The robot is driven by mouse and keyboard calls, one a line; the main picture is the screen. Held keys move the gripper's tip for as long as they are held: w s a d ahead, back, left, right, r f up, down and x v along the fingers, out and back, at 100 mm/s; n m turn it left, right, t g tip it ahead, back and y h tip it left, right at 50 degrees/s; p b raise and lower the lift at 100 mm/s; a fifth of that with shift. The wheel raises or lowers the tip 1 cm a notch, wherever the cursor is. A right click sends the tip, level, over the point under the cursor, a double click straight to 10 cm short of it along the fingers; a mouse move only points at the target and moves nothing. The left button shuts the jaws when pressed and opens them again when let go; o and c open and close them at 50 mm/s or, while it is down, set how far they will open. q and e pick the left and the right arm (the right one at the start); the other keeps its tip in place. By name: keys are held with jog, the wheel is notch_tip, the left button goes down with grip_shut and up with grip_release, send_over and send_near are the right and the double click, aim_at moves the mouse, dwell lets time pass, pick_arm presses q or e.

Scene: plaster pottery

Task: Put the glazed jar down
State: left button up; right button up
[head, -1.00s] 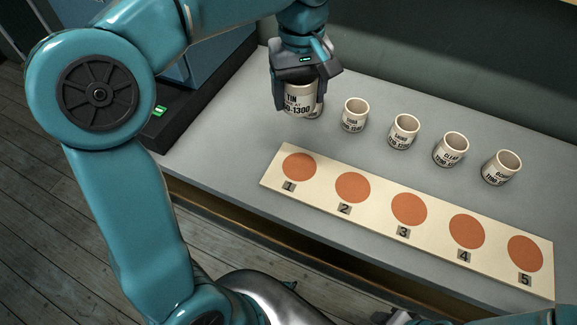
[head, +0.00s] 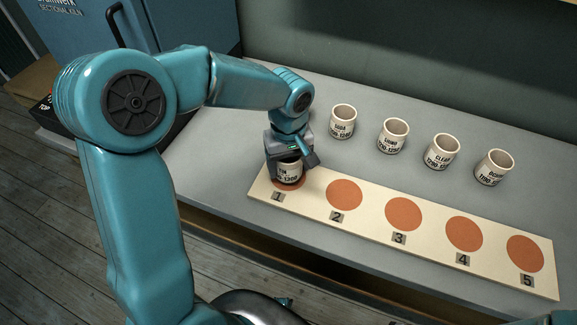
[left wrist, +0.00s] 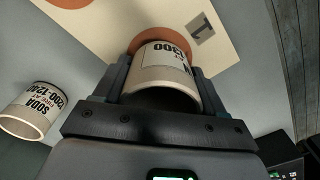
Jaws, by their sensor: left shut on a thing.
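The glazed jar, a cream pot labelled TIN (head: 288,172), is upright at the orange circle marked 1 on the cream board (head: 375,238). My left gripper (head: 288,165) is shut on it from above. In the left wrist view the jar (left wrist: 165,65) sits between the two fingers, with the orange circle behind its base and the number 1 tag beside it. I cannot tell whether its base touches the board. My right gripper is not in view.
Several other cream jars stand in a row behind the board, the SODA jar (head: 342,121) being the closest to my left gripper. Circles 2 (head: 344,194) to 5 are bare. A blue kiln (head: 140,30) stands at the back left.

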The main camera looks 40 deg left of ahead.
pick_arm(q)
jog(key=shift+w+f, duration=0.15)
jog(key=shift+f, duration=0.6)
jog(key=shift+r, duration=0.1)
jog(key=o, duration=0.7)
jog(key=shift+f, duration=0.25)
jog(key=o, duration=0.4)
jog(key=shift+o, duration=0.2)
jog(key=shift+r, duration=0.1)
